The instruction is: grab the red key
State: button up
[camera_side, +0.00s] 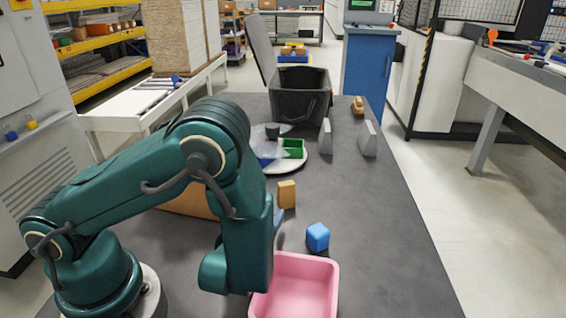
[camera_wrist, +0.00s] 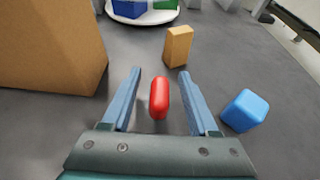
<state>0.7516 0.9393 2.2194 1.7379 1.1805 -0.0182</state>
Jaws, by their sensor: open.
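The red key (camera_wrist: 160,97) is a rounded red piece on the dark table, in the wrist view. It lies between the two blue fingers of my gripper (camera_wrist: 158,80), with a gap on each side. My gripper is open and touches nothing that I can see. In the side view my arm hides the red key, and only a bit of a blue finger (camera_side: 279,218) shows.
A blue cube (camera_side: 317,237) stands right of my gripper, and a wooden block (camera_side: 287,194) stands beyond. A pink tray (camera_side: 330,270) is at the front. A large cardboard-brown box (camera_wrist: 60,45) is at left. A turntable (camera_side: 298,167) and black bin (camera_side: 300,95) are farther back.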

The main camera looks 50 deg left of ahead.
jog(key=shift+x, duration=0.8)
grip_shut()
jog(key=shift+r, duration=0.2)
